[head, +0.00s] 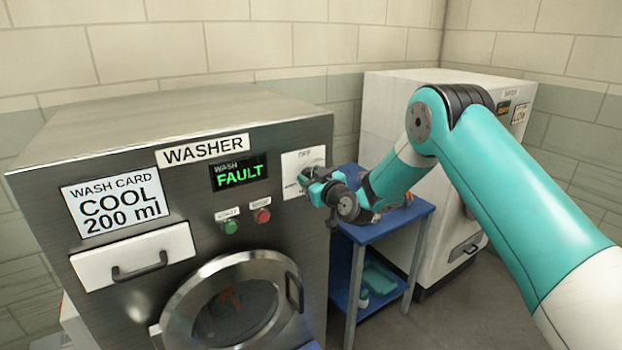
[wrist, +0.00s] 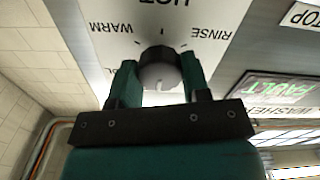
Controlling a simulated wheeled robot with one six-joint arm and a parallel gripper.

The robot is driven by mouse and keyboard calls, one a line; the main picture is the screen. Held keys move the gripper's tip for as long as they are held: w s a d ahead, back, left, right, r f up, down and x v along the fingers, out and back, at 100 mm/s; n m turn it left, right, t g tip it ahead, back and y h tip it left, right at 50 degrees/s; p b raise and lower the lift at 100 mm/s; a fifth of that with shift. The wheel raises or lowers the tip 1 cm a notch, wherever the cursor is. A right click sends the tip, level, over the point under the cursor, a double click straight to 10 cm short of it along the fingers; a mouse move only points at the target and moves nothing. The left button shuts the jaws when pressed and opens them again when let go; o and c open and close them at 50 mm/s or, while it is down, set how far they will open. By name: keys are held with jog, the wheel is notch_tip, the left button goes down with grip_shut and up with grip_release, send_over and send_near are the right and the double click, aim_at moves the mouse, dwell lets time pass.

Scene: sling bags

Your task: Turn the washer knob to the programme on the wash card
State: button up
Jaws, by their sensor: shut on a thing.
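The washer (head: 190,125) stands at left in the head view, its wash card (head: 118,204) reading COOL 200 ml. The knob (wrist: 160,66) is a dark round dial with a grey face on a white panel in the wrist view. The upside-down labels WARM, HOT and RINSE show around it; another label at left is mostly hidden. My gripper (wrist: 160,78) is shut on the knob, one finger on each side. In the head view my gripper (head: 322,188) covers the knob at the panel. I cannot tell which programme the knob points to.
The washer display (head: 238,171) reads FAULT in green. Below it are a green button (head: 230,227) and a red button (head: 263,216). The drawer (head: 135,256) and round door (head: 238,305) look closed. A blue cart (head: 385,232) and a white dryer (head: 400,110) stand at right.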

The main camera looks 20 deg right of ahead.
jog(key=shift+f+m+b, duration=0.1)
jog(key=shift+m+b, duration=0.2)
jog(key=shift+b, duration=0.05)
jog(key=shift+m+b, duration=3.65)
jog(key=shift+m, duration=1.85)
jog(key=o, duration=0.9)
jog(key=shift+o, duration=0.2)
